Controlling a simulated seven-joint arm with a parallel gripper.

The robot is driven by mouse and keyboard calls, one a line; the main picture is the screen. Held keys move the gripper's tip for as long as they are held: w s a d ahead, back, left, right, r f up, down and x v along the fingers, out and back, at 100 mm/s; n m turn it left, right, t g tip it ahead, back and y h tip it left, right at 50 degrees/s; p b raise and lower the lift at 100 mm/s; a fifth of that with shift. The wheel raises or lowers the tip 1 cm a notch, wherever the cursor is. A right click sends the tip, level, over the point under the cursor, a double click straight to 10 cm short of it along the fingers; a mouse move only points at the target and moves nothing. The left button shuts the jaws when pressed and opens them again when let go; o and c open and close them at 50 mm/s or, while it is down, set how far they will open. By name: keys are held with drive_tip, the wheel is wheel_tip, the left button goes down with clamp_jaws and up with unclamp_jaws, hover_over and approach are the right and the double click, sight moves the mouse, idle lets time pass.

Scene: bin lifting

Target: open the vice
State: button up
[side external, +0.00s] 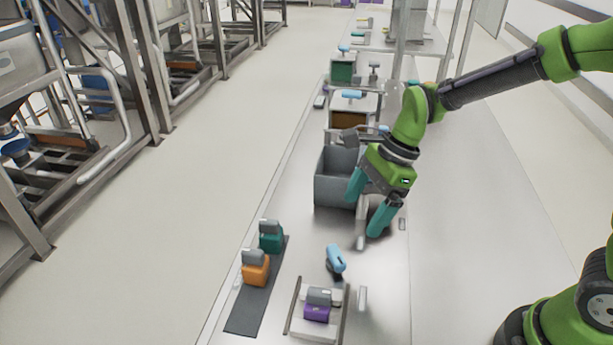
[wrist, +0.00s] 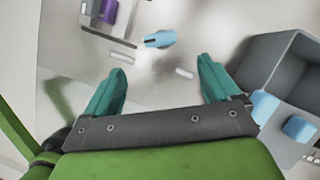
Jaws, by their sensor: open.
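What looks like the vice (side external: 289,305) is a low frame with two rails at the near end of the bench. A purple block with a grey top (side external: 317,307) sits between its rails. A light blue handle (side external: 336,258) stands just behind it. In the wrist view the frame's dark rail (wrist: 108,37), the purple block (wrist: 109,12) and the blue handle (wrist: 160,39) show at the top. My gripper (side external: 366,204) has two teal fingers, spread apart and empty. It hangs beside the grey bin, away from the vice. The fingers also show in the wrist view (wrist: 162,70).
The open grey bin (side external: 332,188) stands left of my gripper. An orange block (side external: 256,270) and a teal block (side external: 271,238) stand on a dark strip (side external: 246,317) at the bench's left edge. More fixtures with blue handles (side external: 352,94) stand farther back. Bench between bin and vice is mostly clear.

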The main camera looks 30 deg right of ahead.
sight(338, 253)
drive_tip(key=x, duration=1.1)
drive_tip(key=shift+a+f, duration=0.15)
drive_tip(key=shift+c, duration=0.4)
drive_tip(key=c, duration=1)
